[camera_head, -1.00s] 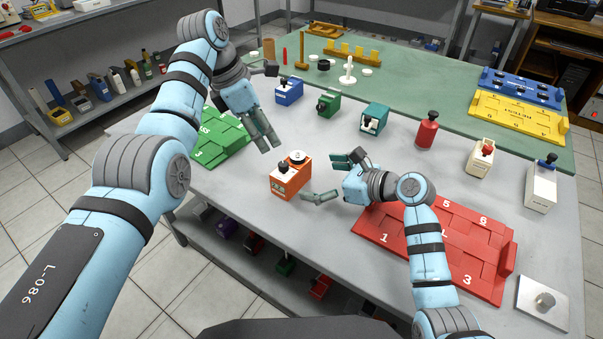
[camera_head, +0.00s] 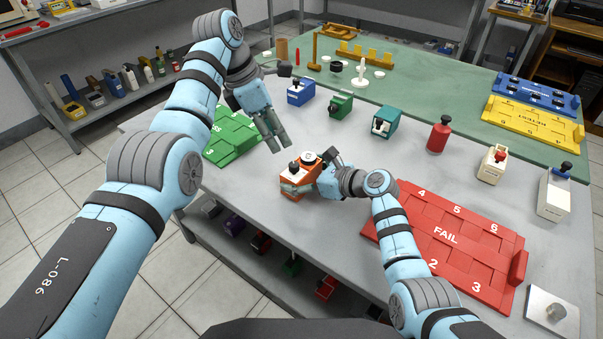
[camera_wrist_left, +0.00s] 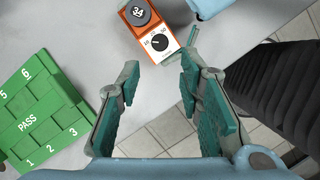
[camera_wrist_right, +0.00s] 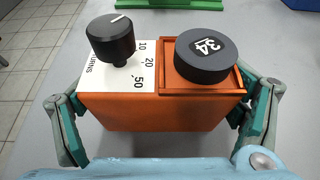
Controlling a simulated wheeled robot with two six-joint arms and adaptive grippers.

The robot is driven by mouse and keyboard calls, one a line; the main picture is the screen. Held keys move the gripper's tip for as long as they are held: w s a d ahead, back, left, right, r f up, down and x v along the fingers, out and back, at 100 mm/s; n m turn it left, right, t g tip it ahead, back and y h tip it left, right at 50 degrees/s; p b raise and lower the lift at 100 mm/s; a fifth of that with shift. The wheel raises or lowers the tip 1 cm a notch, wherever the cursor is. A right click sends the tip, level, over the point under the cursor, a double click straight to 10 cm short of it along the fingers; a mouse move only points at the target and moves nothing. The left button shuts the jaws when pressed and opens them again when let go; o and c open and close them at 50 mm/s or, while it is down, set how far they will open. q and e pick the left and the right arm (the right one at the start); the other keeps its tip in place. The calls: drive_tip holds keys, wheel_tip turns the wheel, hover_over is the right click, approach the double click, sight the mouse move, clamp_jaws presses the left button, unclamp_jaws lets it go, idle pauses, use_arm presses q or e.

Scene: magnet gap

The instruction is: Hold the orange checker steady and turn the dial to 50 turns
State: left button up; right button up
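The orange checker (camera_head: 299,179) stands on the grey table. Its black dial (camera_wrist_right: 110,40) sits on a white plate marked 10, 20 and 50 turns, beside a dark round piece marked 34 (camera_wrist_right: 207,55). The dial's white line does not point at 50. My right gripper (camera_head: 312,172) straddles the checker's body, one finger on each side, close to its walls; firm contact cannot be made out. My left gripper (camera_head: 277,143) is open and empty, above and behind the checker; its fingers show in the left wrist view (camera_wrist_left: 157,62), with the dial beyond them.
A green PASS tray (camera_head: 232,135) lies left of the checker and a red FAIL tray (camera_head: 445,238) lies right. Blue (camera_head: 300,92), green (camera_head: 340,104) and teal (camera_head: 386,121) boxes stand behind, with a red bottle-shaped block (camera_head: 438,136). A metal plate (camera_head: 551,310) lies front right.

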sight(290, 168)
use_arm(q)
drive_tip(key=shift+o, duration=0.9)
drive_tip(key=shift+w+f, duration=0.1)
drive_tip(key=a+f+t+h, duration=0.1)
drive_tip(key=f+t+h, duration=0.1)
drive_tip(key=f, duration=0.1)
drive_tip(key=w+a+f+t+h, duration=0.1)
drive_tip(key=f+t+h, duration=0.1)
drive_tip(key=f, duration=0.2)
drive_tip(key=w+a+f+t+h, duration=0.1)
drive_tip(key=a+f+t+h, duration=0.1)
drive_tip(key=f+h, duration=0.1)
drive_tip(key=shift+f+n+t, duration=0.3)
drive_tip(key=shift+f+t, duration=0.1)
drive_tip(key=shift+f, duration=0.2)
drive_tip(key=s+n+t+h, duration=0.1)
drive_tip(key=s, duration=0.1)
drive_tip(key=s+a+n+t+h, duration=0.1)
drive_tip(key=s, duration=0.2)
drive_tip(key=s+n+t, duration=0.1)
drive_tip(key=s, duration=0.2)
drive_tip(key=shift+a+r+h, duration=0.2)
drive_tip(key=shift+r+h, duration=0.15)
drive_tip(key=shift+h, duration=0.05)
drive_tip(key=shift+s+d+r+n, duration=0.1)
drive_tip(key=shift+d+n, duration=0.05)
drive_tip(key=shift+n, duration=0.25)
drive_tip(key=x, duration=1.1)
drive_tip(key=shift+d+r, duration=0.2)
drive_tip(key=shift+d, duration=0.05)
